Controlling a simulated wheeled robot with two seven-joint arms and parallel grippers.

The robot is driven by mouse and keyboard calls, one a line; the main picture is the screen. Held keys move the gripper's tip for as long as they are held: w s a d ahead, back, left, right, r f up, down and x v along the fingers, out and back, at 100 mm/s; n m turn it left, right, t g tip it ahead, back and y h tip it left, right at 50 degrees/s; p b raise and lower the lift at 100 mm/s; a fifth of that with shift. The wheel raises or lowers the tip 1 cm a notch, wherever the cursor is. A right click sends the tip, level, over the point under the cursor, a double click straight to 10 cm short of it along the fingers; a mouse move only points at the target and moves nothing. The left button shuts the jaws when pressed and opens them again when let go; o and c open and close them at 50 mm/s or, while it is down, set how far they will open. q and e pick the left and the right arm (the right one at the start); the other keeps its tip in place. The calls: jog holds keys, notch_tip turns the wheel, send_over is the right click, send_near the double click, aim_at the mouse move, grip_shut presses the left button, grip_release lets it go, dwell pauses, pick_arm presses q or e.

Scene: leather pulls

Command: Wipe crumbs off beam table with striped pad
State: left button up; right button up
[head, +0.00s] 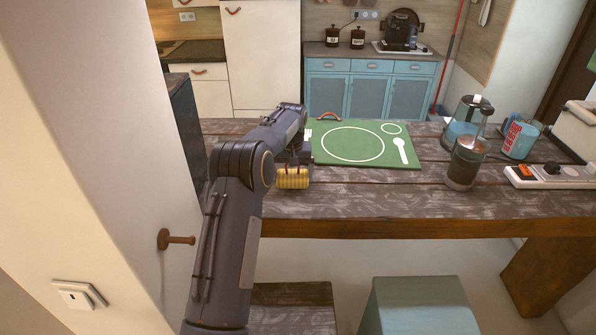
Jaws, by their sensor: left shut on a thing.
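The beam table (420,205) is a dark plank table with a worn, whitish-streaked top. My left gripper (292,165) is over its left part and is shut on the striped pad (292,178), a yellow block with stripes. The pad is at or just above the table top; I cannot tell whether it touches. My left arm hides part of the table's left end. Crumbs cannot be told apart from the pale streaks on the wood. My right gripper is not in view.
A green placemat (318,150) with white outlines lies right of the pad. The front strip of the table is clear.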

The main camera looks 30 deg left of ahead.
pick_arm(q)
jog(key=shift+s+a+p, duration=0.1)
jog(key=shift+s+a, duration=0.65)
jog(key=shift+a, duration=0.65)
jog(key=shift+s+a+p, duration=0.1)
jog(key=shift+s+a, duration=0.7)
jog(key=shift+a, duration=0.65)
jog(key=shift+s+a+p, duration=0.1)
jog(key=shift+s+a, duration=0.65)
jog(key=shift+a, duration=0.65)
jog(key=shift+r, duration=0.1)
notch_tip(320, 180, up, 6)
notch_tip(320, 180, up, 3)
